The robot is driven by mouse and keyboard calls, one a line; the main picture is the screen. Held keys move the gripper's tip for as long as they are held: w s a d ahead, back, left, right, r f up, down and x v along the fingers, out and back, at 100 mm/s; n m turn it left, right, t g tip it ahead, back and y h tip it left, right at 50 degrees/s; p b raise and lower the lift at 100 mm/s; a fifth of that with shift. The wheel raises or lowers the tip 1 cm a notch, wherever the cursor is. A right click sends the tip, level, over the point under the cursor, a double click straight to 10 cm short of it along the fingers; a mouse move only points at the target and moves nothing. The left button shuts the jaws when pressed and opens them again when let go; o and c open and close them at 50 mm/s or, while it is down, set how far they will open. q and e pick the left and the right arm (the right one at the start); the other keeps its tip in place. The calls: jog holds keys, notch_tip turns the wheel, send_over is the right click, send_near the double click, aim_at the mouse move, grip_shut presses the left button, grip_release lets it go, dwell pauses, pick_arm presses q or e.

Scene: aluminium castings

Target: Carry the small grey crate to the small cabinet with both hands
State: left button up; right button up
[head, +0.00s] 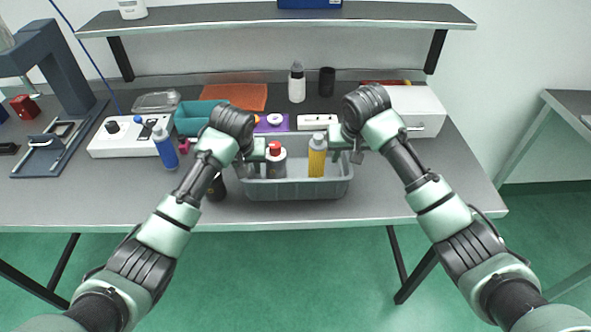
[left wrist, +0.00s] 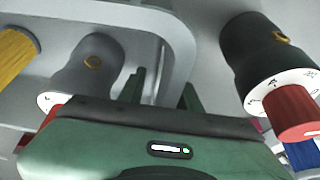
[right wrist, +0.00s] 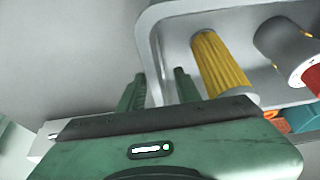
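The small grey crate (head: 300,190) stands on the grey workbench, level. It holds a grey bottle with a red cap (head: 275,158) and a yellow bottle (head: 317,156). My left gripper (head: 246,166) is at the crate's left end; in the left wrist view its fingers (left wrist: 161,88) lie on either side of the crate's rim. My right gripper (head: 350,154) is at the right end, its fingers (right wrist: 160,88) likewise astride the rim. Whether either pair presses on the rim is unclear. The small white cabinet (head: 418,110) stands at the bench's back right.
A dark bottle (head: 216,188) stands close to the crate's left end. A blue bottle (head: 165,150), teal bin (head: 194,118) and white control box (head: 125,140) stand further left. A white bottle (head: 297,83) stands behind. The bench front right is clear.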

pick_arm(q)
grip_shut()
pick_arm(e)
grip_shut()
pick_arm(q)
jog(key=shift+r, duration=0.1)
pick_arm(e)
jog(key=shift+r, duration=0.15)
dwell(0.9)
